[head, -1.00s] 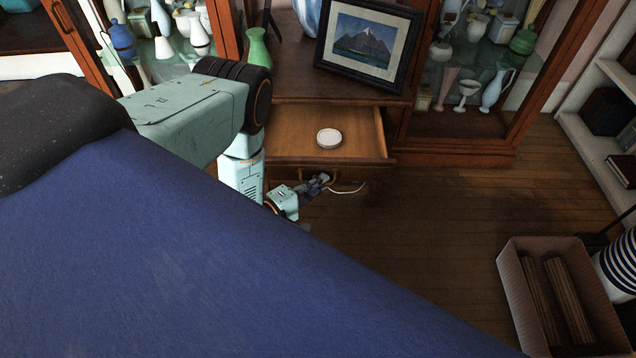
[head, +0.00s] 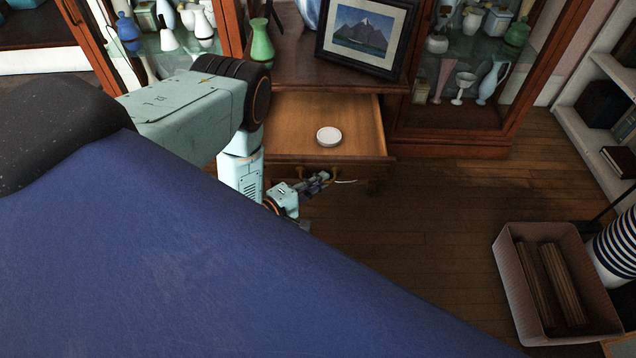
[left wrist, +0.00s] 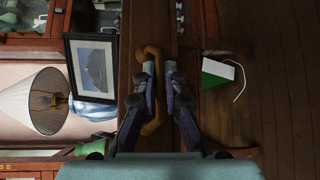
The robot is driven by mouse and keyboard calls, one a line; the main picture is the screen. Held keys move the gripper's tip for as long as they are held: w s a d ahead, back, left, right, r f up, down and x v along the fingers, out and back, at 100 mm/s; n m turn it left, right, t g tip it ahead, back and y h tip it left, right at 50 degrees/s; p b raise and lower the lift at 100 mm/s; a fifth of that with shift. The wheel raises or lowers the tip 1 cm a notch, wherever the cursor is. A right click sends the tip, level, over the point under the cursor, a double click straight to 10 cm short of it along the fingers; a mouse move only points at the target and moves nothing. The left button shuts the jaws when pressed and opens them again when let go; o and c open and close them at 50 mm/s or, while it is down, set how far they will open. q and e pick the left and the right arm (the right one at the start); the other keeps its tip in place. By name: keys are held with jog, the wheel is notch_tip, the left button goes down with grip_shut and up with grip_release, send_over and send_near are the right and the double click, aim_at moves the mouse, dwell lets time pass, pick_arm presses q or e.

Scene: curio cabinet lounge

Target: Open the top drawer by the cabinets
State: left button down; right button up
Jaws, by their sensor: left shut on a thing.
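The top drawer (head: 290,120) of the wooden cabinet is pulled out, and its inside shows in the head view. A round white object (head: 329,137) lies in it. My left gripper (head: 322,178) is low at the drawer's front. In the left wrist view, the left gripper (left wrist: 160,80) is shut on the curved brass-coloured drawer handle (left wrist: 154,54), with a finger on each side of it. The fingers hide part of the handle. My right gripper is in neither view.
A framed mountain picture (head: 366,38) and a green vase (head: 261,41) stand on the cabinet top. Glass cabinets with vases flank it. A box (head: 507,275) holding brown objects stands at the right. The wooden floor (head: 430,230) between is clear.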

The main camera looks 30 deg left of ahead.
pick_arm(q)
jog(key=shift+a, duration=0.1)
jog(key=c, duration=1.4)
grip_release()
jog(key=v, duration=1.2)
